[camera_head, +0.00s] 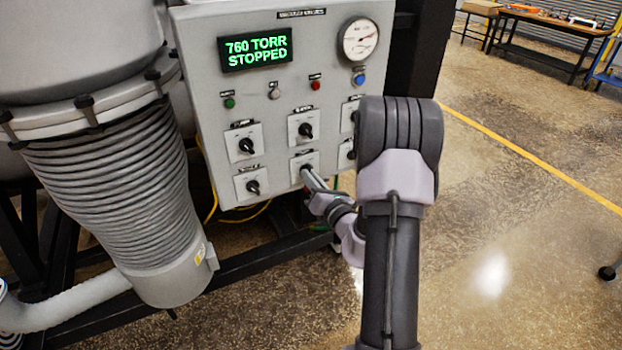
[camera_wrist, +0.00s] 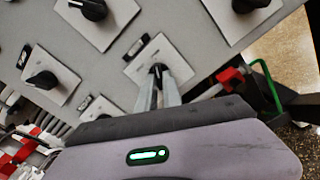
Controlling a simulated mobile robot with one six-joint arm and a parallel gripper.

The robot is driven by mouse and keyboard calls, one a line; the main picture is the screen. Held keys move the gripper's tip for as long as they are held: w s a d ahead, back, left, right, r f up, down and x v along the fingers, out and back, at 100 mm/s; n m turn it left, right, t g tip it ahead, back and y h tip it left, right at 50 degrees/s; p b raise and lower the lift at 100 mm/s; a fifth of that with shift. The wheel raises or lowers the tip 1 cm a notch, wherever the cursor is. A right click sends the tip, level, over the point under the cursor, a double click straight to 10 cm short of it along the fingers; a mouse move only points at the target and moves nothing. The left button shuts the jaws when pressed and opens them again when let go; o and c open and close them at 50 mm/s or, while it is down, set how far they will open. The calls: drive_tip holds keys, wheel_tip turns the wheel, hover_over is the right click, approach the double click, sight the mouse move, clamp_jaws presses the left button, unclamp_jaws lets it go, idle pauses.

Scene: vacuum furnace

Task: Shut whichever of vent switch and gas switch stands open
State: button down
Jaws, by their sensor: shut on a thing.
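My gripper (camera_wrist: 159,82) is shut on the black knob (camera_wrist: 157,70) of a rotary switch on a white plate (camera_wrist: 177,58). In the head view this is the lower middle switch plate (camera_head: 304,160) of the grey control panel (camera_head: 215,100), and my gripper (camera_head: 307,174) reaches it from the lower right. The fingers cover most of the knob, so its setting cannot be told. The labels are too small to read, so I cannot tell which switches are vent and gas.
Neighbouring knobs are the upper left (camera_head: 246,146), upper middle (camera_head: 305,130) and lower left (camera_head: 252,187). My arm partly hides the right column. The display (camera_head: 255,49) reads 760 TORR STOPPED. A gauge (camera_head: 358,39) sits at upper right.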

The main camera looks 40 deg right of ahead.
drive_tip(key=shift+n, duration=0.3)
drive_tip(key=shift+s+d+f+n+b, duration=0.1)
drive_tip(key=shift+n+b, duration=1.65)
drive_tip(key=shift+n, duration=1)
drive_tip(key=shift+d+n+b, duration=0.1)
drive_tip(key=shift+n+b, duration=1.65)
drive_tip(key=shift+n, duration=1)
drive_tip(key=c, duration=1.5)
unclamp_jaws()
